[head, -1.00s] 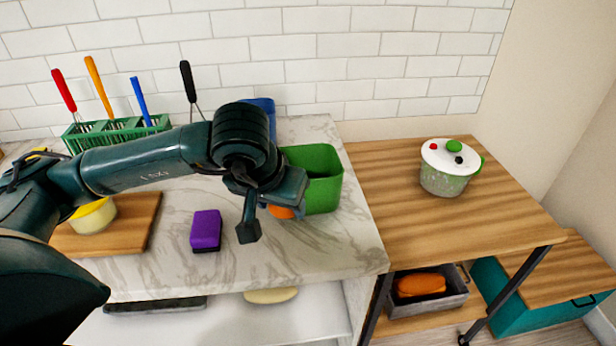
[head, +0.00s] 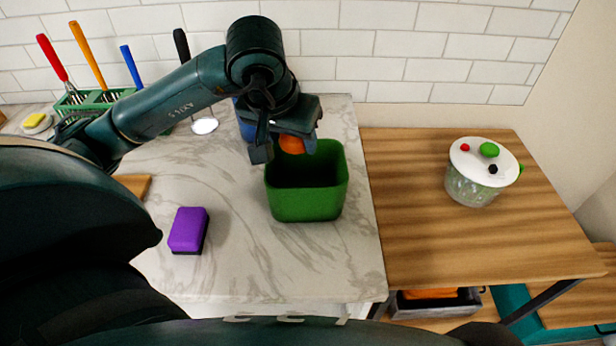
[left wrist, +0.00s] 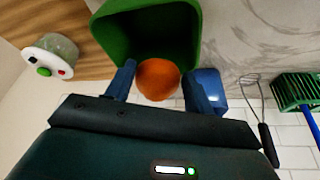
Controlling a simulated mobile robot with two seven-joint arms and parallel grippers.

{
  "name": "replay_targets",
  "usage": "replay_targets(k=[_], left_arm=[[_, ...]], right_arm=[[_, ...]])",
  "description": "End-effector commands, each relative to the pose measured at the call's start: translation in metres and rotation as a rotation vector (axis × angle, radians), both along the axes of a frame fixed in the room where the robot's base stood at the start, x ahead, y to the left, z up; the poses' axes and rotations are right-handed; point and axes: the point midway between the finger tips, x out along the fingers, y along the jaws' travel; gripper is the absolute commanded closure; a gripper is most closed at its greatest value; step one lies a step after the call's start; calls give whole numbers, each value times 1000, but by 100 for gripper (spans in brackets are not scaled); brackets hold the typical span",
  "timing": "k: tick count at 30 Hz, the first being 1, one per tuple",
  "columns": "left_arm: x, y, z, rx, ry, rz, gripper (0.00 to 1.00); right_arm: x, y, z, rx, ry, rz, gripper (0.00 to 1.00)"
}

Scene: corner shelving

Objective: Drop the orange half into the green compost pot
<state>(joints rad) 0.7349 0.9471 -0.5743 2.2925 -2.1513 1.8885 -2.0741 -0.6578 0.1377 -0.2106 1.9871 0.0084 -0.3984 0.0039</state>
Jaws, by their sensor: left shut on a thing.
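The orange half (head: 291,144) is held between the fingers of my left gripper (head: 287,147), which is shut on it. It also shows between the fingers in the left wrist view (left wrist: 158,79). The green compost pot (head: 306,203) stands open on the marble counter. In the head view the gripper and orange are at the pot's back left rim, above it. In the left wrist view the pot (left wrist: 190,50) lies just beyond the orange, its dark inside facing the gripper. My right gripper is not in view.
A purple sponge (head: 188,230) lies left of the pot. A blue container (head: 245,128) stands behind it, partly hidden by my arm. A whisk and a green rack (head: 98,98) are at the back left. A white-lidded pot (head: 481,170) stands on the wooden table (head: 420,230) to the right.

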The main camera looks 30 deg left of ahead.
Motion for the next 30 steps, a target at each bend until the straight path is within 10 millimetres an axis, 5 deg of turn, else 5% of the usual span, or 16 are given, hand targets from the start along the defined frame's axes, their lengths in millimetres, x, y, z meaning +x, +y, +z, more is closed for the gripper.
replay_targets(k=[9,23,24,30], left_arm=[[0,0,-40,-2,1,0,90],[0,0,-47,-1,-2,0,90],[0,0,-47,-1,-1,0,44],[0,0,-47,0,-2,0,28]], right_arm=[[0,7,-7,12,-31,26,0],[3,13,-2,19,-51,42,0],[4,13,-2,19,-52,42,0],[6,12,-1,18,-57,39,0]])
